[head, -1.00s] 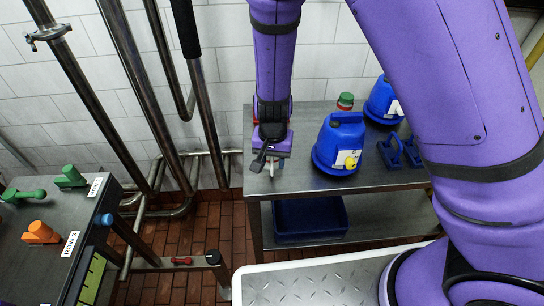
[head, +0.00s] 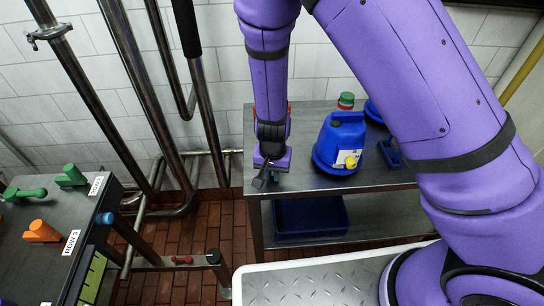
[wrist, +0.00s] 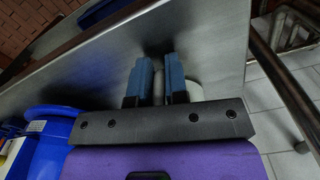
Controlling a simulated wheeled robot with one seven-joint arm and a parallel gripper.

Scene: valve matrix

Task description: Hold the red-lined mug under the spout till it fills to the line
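My gripper (head: 264,178) is at the left end of the steel table, low over its top. A pale round object (wrist: 195,90) shows just right of the right finger, partly hidden by the finger and gripper body. It may be the mug, but no red line shows. The head view hides it behind my gripper. I cannot make out a spout in either view.
A blue jug (head: 340,143) with a yellow cap stands right of my gripper on the steel table (head: 300,183). A green-lidded container (head: 346,101) is behind it. A blue bin (head: 310,217) sits on the lower shelf. Steel pipes and a bench (head: 30,265) with coloured handles are left.

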